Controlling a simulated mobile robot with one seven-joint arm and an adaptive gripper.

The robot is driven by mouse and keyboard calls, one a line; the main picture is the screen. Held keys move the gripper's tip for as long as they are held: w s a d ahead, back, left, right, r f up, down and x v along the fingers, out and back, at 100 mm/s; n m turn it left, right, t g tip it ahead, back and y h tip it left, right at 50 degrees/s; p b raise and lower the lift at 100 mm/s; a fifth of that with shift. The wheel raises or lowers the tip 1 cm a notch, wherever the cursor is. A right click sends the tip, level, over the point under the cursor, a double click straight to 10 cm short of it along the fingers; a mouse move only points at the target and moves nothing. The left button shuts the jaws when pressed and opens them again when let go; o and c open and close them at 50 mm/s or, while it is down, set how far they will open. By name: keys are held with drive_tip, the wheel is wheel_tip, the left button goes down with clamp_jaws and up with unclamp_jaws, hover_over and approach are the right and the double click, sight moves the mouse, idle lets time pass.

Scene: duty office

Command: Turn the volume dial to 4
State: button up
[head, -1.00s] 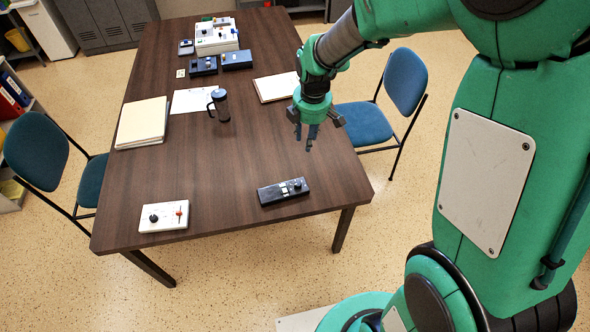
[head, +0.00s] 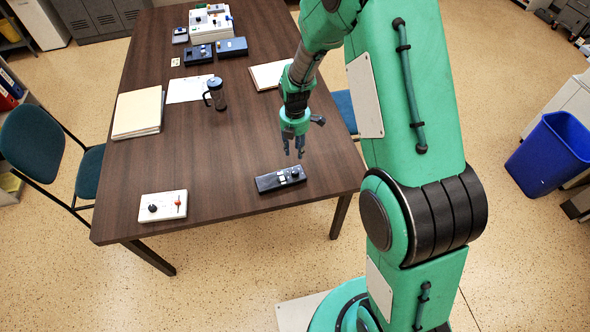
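Which device carries the volume dial cannot be read at this size. A black control box (head: 280,179) with small knobs or buttons on top lies near the front right of the dark wooden table (head: 215,145). A white control box (head: 163,205) with a black knob (head: 153,208) and a small red-tipped part (head: 178,202) lies at the front left. My gripper (head: 294,152) points down just behind and above the black box, apart from it as far as I can tell. Its fingers are spread and nothing shows between them.
A dark mug or press (head: 215,93), folders (head: 138,113), paper (head: 190,89) and a notepad (head: 270,74) lie farther back. Blue boxes (head: 232,47) and a white device (head: 210,23) stand at the far end. The front middle of the table is clear.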

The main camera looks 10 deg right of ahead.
sight(295, 171)
drive_tip(key=shift+f, duration=0.1)
wheel_tip(295, 171, down, 14)
drive_tip(key=shift+r+b, duration=0.25)
drive_tip(key=shift+b, duration=0.45)
idle(0.3)
drive_tip(key=shift+c, duration=0.3)
clamp_jaws()
